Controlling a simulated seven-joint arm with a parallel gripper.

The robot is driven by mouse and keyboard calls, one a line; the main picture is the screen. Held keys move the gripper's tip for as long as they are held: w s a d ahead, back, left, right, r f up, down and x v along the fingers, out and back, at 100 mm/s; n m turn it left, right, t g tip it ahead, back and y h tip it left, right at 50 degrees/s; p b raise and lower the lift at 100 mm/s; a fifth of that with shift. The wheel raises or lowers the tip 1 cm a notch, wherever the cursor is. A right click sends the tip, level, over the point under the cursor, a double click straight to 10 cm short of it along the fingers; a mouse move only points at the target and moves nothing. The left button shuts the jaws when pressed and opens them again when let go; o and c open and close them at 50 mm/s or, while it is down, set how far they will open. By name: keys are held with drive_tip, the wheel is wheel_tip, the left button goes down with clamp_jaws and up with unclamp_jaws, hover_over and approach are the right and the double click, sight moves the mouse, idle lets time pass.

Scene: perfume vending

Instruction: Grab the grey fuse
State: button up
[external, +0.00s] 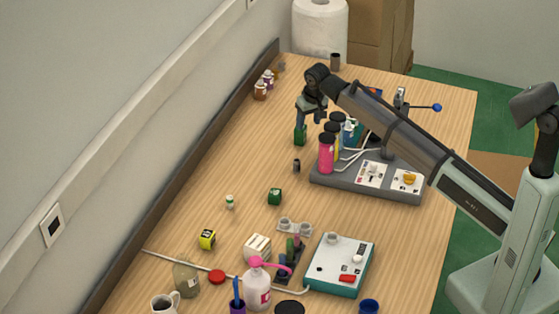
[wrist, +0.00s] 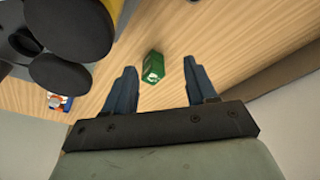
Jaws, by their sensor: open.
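My gripper (external: 311,108) hangs over the back half of the table, left of the colored bottles. In the wrist view my gripper (wrist: 160,66) is open, with nothing held between its two blue-grey fingers. A green box (wrist: 153,67) shows beyond and between the fingertips; in the external view a green box (external: 300,135) stands just below my gripper. A small dark grey cylinder (external: 296,165), possibly the grey fuse, stands on the table in front of that box. I cannot make out a grey fuse in the wrist view.
A pink bottle (external: 326,153) and other bottles stand on a grey machine base (external: 322,182) right of my gripper. Dark round caps (wrist: 75,30) fill the wrist view's upper left. Small jars (external: 261,90) stand by the wall.

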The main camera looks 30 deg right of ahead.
drive_tip(key=s+a, duration=0.5)
drive_tip(key=a, duration=0.1)
drive_tip(key=g, duration=0.1)
hover_over(297, 160)
drive_tip(key=s, duration=0.1)
drive_tip(key=f, duration=0.7)
drive_tip(key=shift+a+f, duration=0.2)
drive_tip(key=shift+f, duration=0.05)
drive_tip(key=shift+w+d+f, duration=0.1)
drive_tip(key=shift+w+f, duration=0.15)
drive_tip(key=shift+f, duration=1.15)
drive_tip(key=shift+w+d+f, duration=0.1)
drive_tip(key=shift+w+f, duration=0.1)
drive_tip(key=shift+f, duration=1.2)
clamp_jaws()
